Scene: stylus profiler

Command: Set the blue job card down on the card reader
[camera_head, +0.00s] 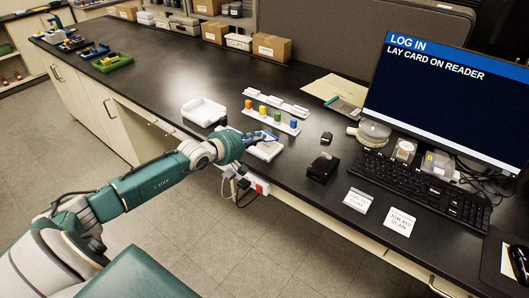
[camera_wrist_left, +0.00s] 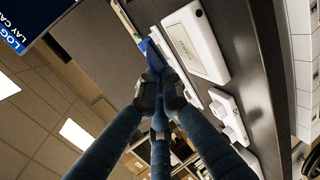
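The blue job card (camera_wrist_left: 152,52) is between the fingertips of my left gripper (camera_wrist_left: 160,92) in the left wrist view, seen nearly edge-on. In the head view my left gripper (camera_head: 262,138) is at the front of the bench, just over the white card reader (camera_head: 266,151). The card reader also shows in the left wrist view (camera_wrist_left: 195,42), beside the card with a gap visible between them. The gripper hides part of the reader in the head view. My right gripper is not in view.
A white tray (camera_head: 204,111) and a rack of coloured pieces (camera_head: 270,118) stand behind the gripper. A black device (camera_head: 322,167) sits to its right. The monitor (camera_head: 450,95) reads "LAY CARD ON READER". Printed cards (camera_head: 399,221) lie near the front edge.

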